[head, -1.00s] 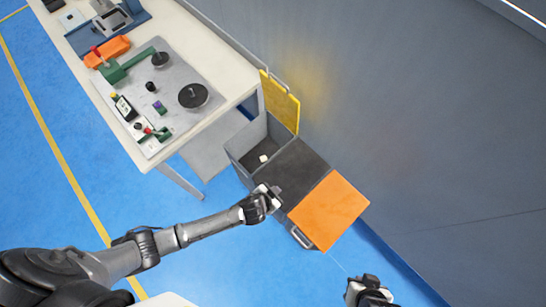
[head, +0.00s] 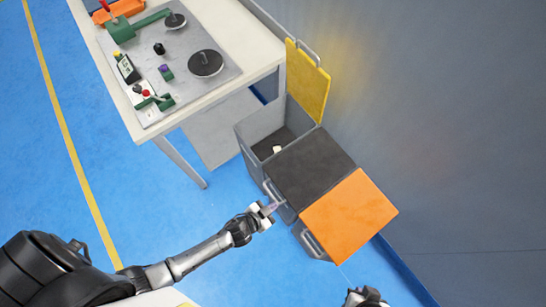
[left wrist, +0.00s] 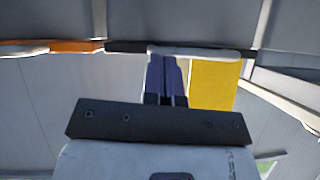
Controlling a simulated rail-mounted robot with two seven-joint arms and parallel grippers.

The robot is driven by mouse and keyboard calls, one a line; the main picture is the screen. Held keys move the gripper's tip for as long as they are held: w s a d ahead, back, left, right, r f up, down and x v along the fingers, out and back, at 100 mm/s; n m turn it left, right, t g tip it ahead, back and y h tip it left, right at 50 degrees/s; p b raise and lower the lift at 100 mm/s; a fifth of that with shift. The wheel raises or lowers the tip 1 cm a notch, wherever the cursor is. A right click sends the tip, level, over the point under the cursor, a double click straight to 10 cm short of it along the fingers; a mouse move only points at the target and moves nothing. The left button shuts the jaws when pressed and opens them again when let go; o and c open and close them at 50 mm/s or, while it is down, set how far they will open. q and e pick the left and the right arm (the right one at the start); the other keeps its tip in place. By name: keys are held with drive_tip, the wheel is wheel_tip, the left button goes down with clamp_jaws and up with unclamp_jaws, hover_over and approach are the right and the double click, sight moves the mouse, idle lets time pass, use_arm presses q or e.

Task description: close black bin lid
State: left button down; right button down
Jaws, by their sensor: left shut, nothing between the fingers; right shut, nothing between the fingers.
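The black bin lid (head: 312,165) lies flat across the middle bin in the head view, level with the orange lid beside it. In the left wrist view its dark edge (left wrist: 125,47) shows as a thin strip. My left gripper (head: 271,208) is shut and empty, just in front of the middle bin near its front handle (head: 272,193). Its dark fingers (left wrist: 167,78) are together in the left wrist view; I cannot tell if they touch the bin. My right gripper (head: 366,297) is shut and empty at the bottom edge, in front of the orange-lidded bin, partly cut off.
The orange lid (head: 348,216) is down on the right bin. The yellow lid (head: 307,82) stands upright, its bin open with a small pale object (head: 278,150) inside. A workbench (head: 230,94) with winder parts stands at upper left. A grey wall (head: 440,110) runs behind the bins.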

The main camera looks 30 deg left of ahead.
use_arm(q)
drive_tip(key=shift+f, duration=0.6)
